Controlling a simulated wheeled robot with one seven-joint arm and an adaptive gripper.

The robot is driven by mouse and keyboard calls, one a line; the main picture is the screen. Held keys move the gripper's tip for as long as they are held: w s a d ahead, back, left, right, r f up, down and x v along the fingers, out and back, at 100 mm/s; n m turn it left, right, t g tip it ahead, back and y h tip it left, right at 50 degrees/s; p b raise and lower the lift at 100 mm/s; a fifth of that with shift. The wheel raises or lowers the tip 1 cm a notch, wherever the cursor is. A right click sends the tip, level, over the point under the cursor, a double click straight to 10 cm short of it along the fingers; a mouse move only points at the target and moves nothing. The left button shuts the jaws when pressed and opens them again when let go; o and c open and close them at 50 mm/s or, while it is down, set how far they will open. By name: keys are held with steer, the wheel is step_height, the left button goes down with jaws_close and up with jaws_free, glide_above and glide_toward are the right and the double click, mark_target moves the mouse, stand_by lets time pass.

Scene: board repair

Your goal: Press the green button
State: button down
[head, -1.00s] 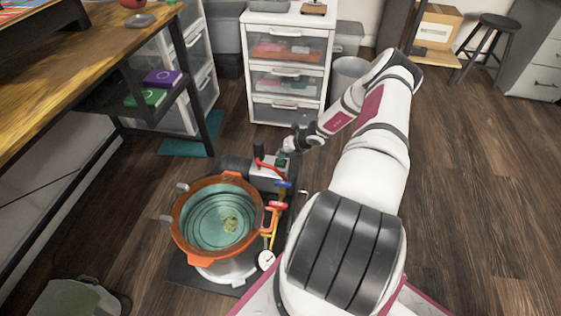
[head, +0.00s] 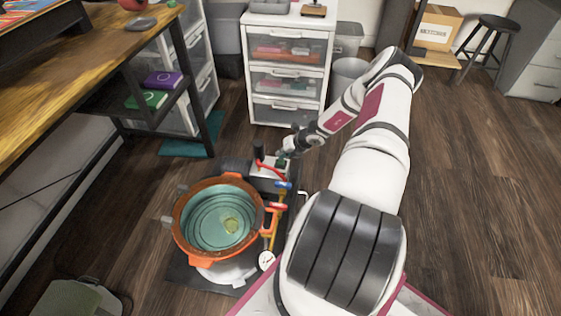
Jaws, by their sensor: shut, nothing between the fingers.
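A small green button (head: 281,164) shows on top of the grey box of the pump unit (head: 268,172), behind the orange-rimmed pot. My gripper (head: 284,154) is shut and empty, pointing down at the box. Its tips are right at or just above the green button. At this size I cannot tell whether they touch it.
The orange-rimmed pot (head: 179,232) with a teal inside stands in front of the pump. Red (head: 277,206) and blue (head: 283,185) valve handles and a gauge (head: 266,260) sit beside it. A drawer unit (head: 289,33) stands behind. The wooden floor (head: 470,200) at the right is clear.

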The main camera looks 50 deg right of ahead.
steer(key=shift+r+p, duration=2.15)
steer(key=shift+r, duration=0.8)
